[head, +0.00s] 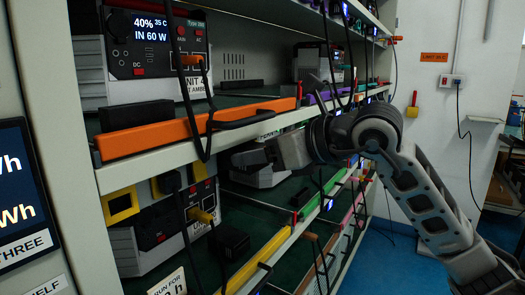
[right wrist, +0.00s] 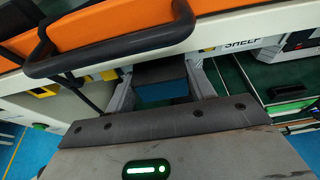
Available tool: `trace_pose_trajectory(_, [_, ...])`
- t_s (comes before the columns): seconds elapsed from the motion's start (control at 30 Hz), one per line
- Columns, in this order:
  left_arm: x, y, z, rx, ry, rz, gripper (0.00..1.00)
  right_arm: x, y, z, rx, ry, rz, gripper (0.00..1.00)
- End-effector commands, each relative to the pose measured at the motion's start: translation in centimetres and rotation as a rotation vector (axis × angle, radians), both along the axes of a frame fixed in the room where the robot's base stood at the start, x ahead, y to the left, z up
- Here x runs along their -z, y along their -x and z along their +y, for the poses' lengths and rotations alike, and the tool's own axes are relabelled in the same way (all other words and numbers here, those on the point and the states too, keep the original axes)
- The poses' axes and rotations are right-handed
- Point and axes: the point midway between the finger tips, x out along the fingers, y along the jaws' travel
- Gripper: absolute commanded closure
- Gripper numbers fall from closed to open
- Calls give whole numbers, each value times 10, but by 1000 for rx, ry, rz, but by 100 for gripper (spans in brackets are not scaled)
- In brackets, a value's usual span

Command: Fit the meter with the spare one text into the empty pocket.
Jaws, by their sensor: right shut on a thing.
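My right gripper (head: 262,156) reaches in from the right between the upper and lower shelves of the rack. It is shut on a small dark block, probably the meter (right wrist: 160,72), with a blue lower face in the right wrist view. No text on it can be read. The block sits between the two grey fingers (right wrist: 162,90). A yellow square frame with a dark middle (head: 121,219) is on the rack at lower left, apart from the gripper; it looks like a pocket, but I cannot tell whether it is empty. My left gripper is out of view.
An orange shelf-front tray (head: 150,138) with a black handle (head: 245,121) lies above the gripper. Dark cables hang across the shelf fronts. A power unit (head: 158,45) stands on the upper shelf, others below. A large display (head: 18,190) is at far left. Blue floor is clear at right.

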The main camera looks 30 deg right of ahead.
Motion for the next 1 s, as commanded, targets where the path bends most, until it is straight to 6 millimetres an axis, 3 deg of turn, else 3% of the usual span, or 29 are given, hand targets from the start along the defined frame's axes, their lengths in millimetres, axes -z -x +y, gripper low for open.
trace_pose_trajectory(1.0, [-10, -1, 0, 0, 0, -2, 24, -1, -18, 10, 0, -2, -2, 82])
